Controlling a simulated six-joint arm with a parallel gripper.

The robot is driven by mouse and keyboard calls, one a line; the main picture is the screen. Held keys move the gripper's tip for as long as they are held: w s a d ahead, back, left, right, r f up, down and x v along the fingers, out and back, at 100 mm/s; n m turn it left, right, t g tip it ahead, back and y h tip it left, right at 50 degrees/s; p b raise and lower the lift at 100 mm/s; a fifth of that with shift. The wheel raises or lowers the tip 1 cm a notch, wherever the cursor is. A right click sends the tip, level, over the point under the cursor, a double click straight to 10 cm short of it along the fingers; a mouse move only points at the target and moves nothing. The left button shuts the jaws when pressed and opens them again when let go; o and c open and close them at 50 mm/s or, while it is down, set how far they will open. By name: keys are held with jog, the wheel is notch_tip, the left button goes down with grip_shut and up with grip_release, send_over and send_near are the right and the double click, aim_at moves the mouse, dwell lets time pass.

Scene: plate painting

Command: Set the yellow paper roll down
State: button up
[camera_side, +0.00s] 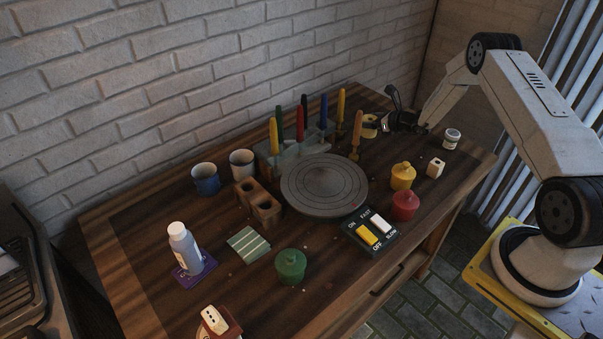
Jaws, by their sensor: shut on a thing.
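The yellow paper roll (369,122) is small and pale yellow, at the back right of the wooden table, just right of the orange-brown upright tool. My gripper (385,125) reaches in from the right and is shut on the roll. The dark fingers hide part of the roll's right side. I cannot tell from this view whether the roll touches the tabletop or is held just above it.
The round grey turntable (325,172) and the rack (285,158) of coloured upright tools stand to the left. A small white jar (452,137), yellow pot (402,176), red pot (405,205) and switch box (370,236) are nearby. Free wood lies between roll and yellow pot.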

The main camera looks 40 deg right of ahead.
jog(key=shift+w+f, duration=0.1)
jog(key=shift+w+f, duration=0.15)
jog(key=shift+f, duration=1.55)
jog(key=shift+f, duration=0.1)
jog(key=o, duration=1.1)
